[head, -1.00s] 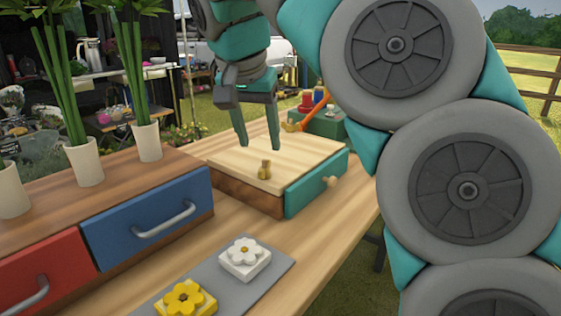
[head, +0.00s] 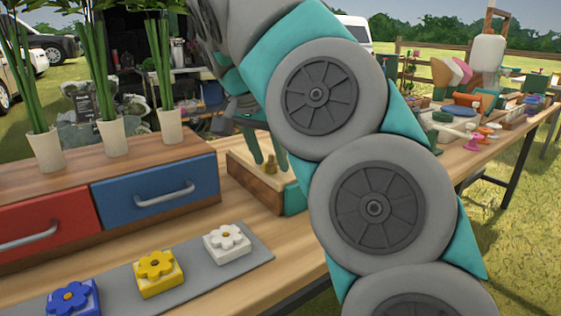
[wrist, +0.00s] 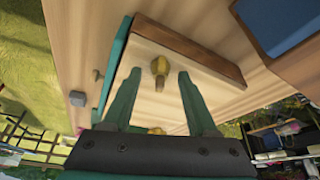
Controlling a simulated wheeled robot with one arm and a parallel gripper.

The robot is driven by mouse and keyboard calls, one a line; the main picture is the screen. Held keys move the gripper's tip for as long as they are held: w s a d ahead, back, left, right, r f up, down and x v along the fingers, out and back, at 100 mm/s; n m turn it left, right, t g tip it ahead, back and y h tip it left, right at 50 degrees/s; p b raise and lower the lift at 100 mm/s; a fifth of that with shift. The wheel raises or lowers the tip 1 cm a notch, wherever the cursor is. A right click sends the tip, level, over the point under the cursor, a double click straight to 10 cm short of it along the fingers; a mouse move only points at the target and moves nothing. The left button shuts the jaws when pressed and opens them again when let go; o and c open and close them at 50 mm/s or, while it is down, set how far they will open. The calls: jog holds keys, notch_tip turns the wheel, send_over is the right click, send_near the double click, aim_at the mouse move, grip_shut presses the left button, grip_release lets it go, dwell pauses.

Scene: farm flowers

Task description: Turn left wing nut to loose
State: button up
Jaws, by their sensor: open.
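A brass wing nut (head: 270,167) stands on the pale wooden top of a small box (head: 243,178) with a teal front. It also shows in the wrist view (wrist: 159,68). A second brass wing nut (wrist: 156,131) shows there close to my gripper's palm, partly hidden. My gripper (wrist: 160,74) is open and points down at the box top. Its two teal fingers stand on either side of the first wing nut, with nothing held. Whether they touch it, I cannot tell. My arm hides the right part of the box in the head view.
A wooden cabinet with red (head: 40,221) and blue (head: 157,187) drawers stands left of the box, with potted plants on top. A grey mat (head: 205,271) with white, yellow and blue flower blocks lies in front. Another cluttered table (head: 480,165) stands at the right.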

jog(key=shift+f, duration=0.1)
grip_shut()
dwell(0.5)
